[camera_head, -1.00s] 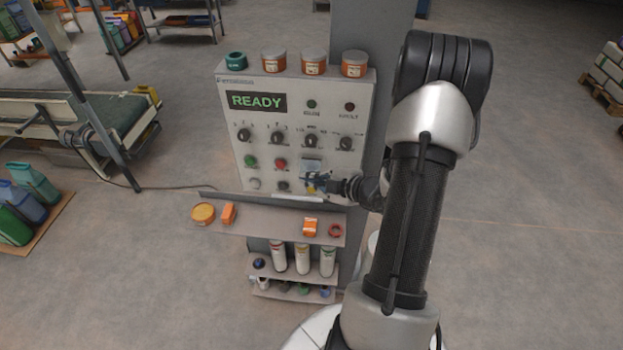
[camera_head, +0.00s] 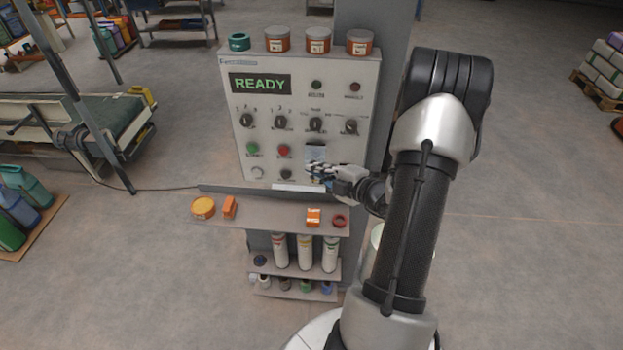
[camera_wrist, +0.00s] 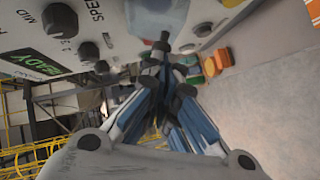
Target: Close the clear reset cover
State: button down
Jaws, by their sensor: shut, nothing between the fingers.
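The clear reset cover (camera_head: 315,152) shows as a small pale-blue patch at the lower right of the machine's control panel (camera_head: 240,138). My gripper (camera_head: 311,168) is in front of the panel just below this patch and hides part of that area. I cannot tell the cover's exact angle or whether the gripper touches it. In the wrist view my gripper (camera_wrist: 168,50) has its fingers together and empty, with the tips close to the panel face. A pale bluish area lies on the panel beyond the fingertips, too blurred to make out.
Dark knobs (camera_head: 316,124), a green button (camera_head: 252,148) and a red button (camera_head: 284,151) surround the area. A shelf (camera_head: 270,213) below holds an orange box (camera_head: 313,217) and a red ring (camera_head: 339,220). Jars (camera_head: 318,40) stand on top.

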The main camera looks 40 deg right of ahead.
jog(key=f+b, duration=0.1)
jog(key=f+n+t+b, duration=0.1)
jog(key=b, duration=0.1)
jog(key=f+n+t+b, duration=0.1)
jog(key=shift+w+d+f+h, duration=0.2)
jog(key=shift+w+d+h, duration=0.1)
jog(key=shift+w+d, duration=0.05)
jog(key=shift+w+d+f, duration=0.1)
jog(key=shift+f, duration=0.05)
dwell(0.4)
